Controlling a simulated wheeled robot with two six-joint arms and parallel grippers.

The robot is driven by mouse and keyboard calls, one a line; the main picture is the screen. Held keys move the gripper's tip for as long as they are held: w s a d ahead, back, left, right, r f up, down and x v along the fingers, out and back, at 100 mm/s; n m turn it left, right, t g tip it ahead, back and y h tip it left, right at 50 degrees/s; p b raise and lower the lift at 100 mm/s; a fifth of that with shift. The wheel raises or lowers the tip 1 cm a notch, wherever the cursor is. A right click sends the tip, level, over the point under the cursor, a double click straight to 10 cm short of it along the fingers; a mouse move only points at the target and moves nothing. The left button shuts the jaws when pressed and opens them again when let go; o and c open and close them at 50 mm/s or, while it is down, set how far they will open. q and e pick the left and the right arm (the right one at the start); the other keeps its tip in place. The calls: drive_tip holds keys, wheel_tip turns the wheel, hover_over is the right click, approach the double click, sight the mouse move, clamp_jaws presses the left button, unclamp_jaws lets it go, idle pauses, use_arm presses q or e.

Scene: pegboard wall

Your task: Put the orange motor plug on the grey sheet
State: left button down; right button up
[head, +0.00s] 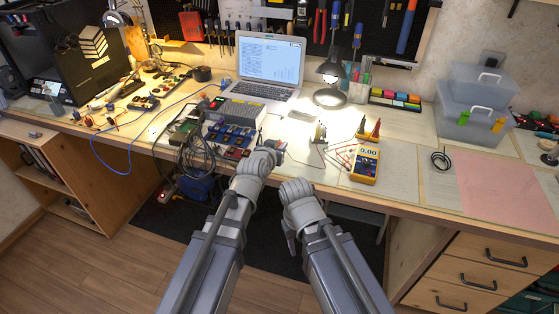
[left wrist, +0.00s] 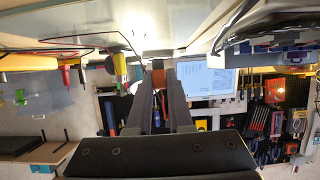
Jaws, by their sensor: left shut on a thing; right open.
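In the left wrist view an orange block, the orange motor plug (left wrist: 158,76), sits between the two fingers of my left gripper (left wrist: 160,84), which is shut on it. In the head view my left gripper (head: 275,151) is over the front part of the desk, right of the blue boards. The plug is too small there to make out clearly. Pale grey sheets lie on the desk to the right; one grey sheet (head: 398,187) is under the multimeter, another (head: 455,192) is beside the pink sheet. My right gripper (head: 291,228) is open, low in front of the desk edge.
A yellow multimeter (head: 365,165) with leads stands right of my left gripper. A grey box (head: 240,112), blue boards (head: 230,134) and cables lie to the left. A laptop (head: 268,66) and lamp (head: 330,75) stand behind. The pink sheet (head: 508,192) is bare.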

use_arm(q)
wheel_tip(320, 180, down, 4)
drive_tip(key=b, duration=0.3)
drive_tip(key=shift+r+b, duration=0.2)
drive_tip(key=shift+b, duration=0.15)
drive_tip(key=shift+f, duration=0.15)
drive_tip(key=c, duration=0.8)
unclamp_jaws()
